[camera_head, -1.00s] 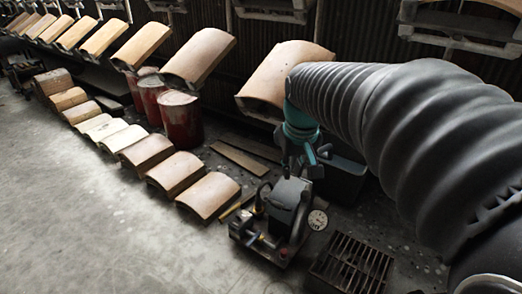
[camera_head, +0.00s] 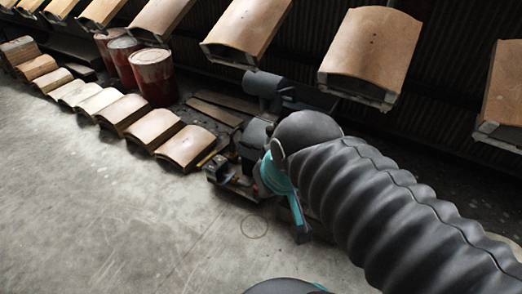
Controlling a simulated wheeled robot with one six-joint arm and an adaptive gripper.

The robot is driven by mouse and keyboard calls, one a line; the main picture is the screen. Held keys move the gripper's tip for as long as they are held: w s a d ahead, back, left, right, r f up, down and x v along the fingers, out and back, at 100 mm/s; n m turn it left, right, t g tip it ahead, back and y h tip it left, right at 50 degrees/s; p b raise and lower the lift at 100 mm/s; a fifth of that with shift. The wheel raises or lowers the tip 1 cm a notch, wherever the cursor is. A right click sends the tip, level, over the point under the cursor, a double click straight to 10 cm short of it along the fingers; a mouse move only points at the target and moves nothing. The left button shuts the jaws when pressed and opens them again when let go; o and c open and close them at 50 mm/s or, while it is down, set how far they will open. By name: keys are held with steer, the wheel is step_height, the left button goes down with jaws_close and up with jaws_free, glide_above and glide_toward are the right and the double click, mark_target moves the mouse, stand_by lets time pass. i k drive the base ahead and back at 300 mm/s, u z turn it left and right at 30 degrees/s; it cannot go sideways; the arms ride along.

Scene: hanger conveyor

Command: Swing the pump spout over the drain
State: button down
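The pump (camera_head: 220,171), a dark machine on a low base, stands on the floor near the middle, partly covered by my arm. A grey cylinder on a short post (camera_head: 268,84) rises behind it; I cannot tell whether this is the spout. The floor drain is not visible now. My gripper end (camera_head: 297,222), dark below a teal link, hangs beside the pump on its right side in the picture. Its fingers cannot be made out, nor whether it touches anything.
Curved tiles hang on carriers (camera_head: 370,48) along the dark back wall. A row of curved tiles (camera_head: 153,130) lies on the floor at left. Red drums (camera_head: 152,76) and flat boards (camera_head: 215,112) stand or lie behind it. The concrete floor (camera_head: 110,225) at front left is clear.

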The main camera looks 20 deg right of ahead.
mark_target(270, 129)
steer(key=u, duration=0.8)
steer(key=i, duration=0.4)
steer(key=z, duration=1.35)
